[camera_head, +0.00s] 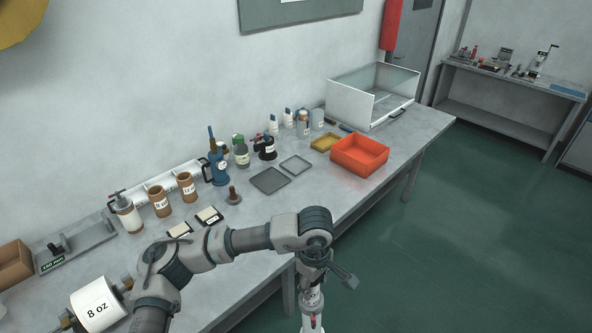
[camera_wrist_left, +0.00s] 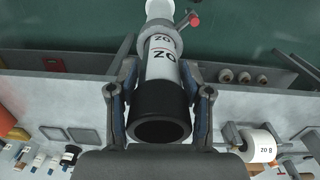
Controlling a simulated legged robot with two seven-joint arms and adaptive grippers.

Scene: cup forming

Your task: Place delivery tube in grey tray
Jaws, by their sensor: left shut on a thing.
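My left gripper (camera_head: 318,272) is shut on a white tube with a printed label, which I take for the delivery tube (camera_head: 312,298). In the left wrist view the tube (camera_wrist_left: 162,68) sits between both fingers (camera_wrist_left: 160,92), its black end near the camera and a red knob at its far side. The tube points downward, in front of the bench edge. A dark grey tray (camera_head: 270,181) lies empty on the bench, beyond the arm. A smaller, lighter grey tray (camera_head: 296,165) lies just right of it. My right gripper is not in view.
An orange-red bin (camera_head: 359,154) and a yellow tray (camera_head: 326,142) stand right of the grey trays. Bottles (camera_head: 241,153) and a blue pump (camera_head: 217,168) stand behind them. A clear-walled box (camera_head: 373,96) is farther right. A brown stopper (camera_head: 233,196) stands left of the trays.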

